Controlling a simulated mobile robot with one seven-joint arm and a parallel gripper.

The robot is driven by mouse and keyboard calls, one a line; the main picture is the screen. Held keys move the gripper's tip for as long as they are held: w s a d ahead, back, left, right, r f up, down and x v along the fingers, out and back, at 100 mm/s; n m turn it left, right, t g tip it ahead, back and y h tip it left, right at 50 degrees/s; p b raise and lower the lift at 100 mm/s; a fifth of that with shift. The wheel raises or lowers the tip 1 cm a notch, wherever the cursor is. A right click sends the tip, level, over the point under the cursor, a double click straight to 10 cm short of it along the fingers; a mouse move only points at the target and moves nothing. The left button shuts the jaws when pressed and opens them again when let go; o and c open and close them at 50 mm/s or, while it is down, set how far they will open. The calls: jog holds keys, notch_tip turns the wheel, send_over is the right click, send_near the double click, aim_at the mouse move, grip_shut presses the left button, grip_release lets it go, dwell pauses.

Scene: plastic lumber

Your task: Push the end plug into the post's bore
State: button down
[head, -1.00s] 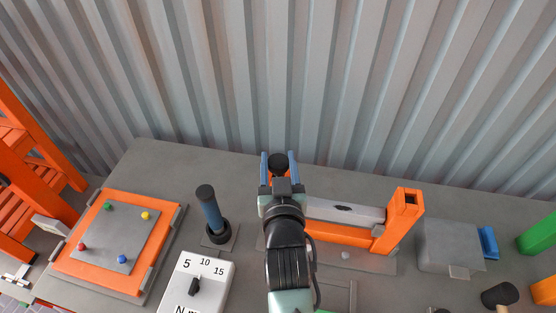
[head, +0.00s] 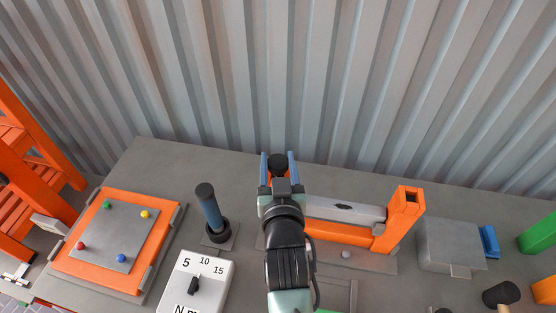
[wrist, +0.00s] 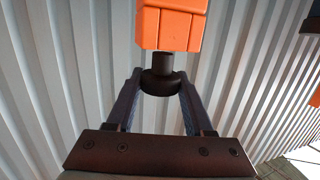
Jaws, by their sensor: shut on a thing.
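The black end plug (wrist: 160,84) is held between the two blue fingers of my gripper (wrist: 159,92). Its wide head sits between the fingers and its narrower stem points at the orange post (wrist: 172,28) in the wrist view. The stem reaches the post's near end; I cannot tell whether it only touches or is partly inside. The bore is hidden. In the head view my gripper (head: 278,162) is shut on the plug's round black top (head: 278,161) at the left end of the orange frame; my arm hides most of the post there.
A grey beam (head: 335,210) runs right to an upright orange post (head: 402,220) with an open square top. Left stand a blue-handled tool (head: 209,208), a white dial box (head: 207,278) and an orange-framed panel (head: 95,275). A grey box (head: 450,245) is at right. Corrugated wall stands behind.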

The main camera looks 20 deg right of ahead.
jog(key=shift+f+b, duration=0.55)
jog(key=shift+f, duration=0.3)
jog(key=shift+c, duration=1)
grip_release()
jog(key=b+v, duration=0.3)
jog(key=v, duration=1)
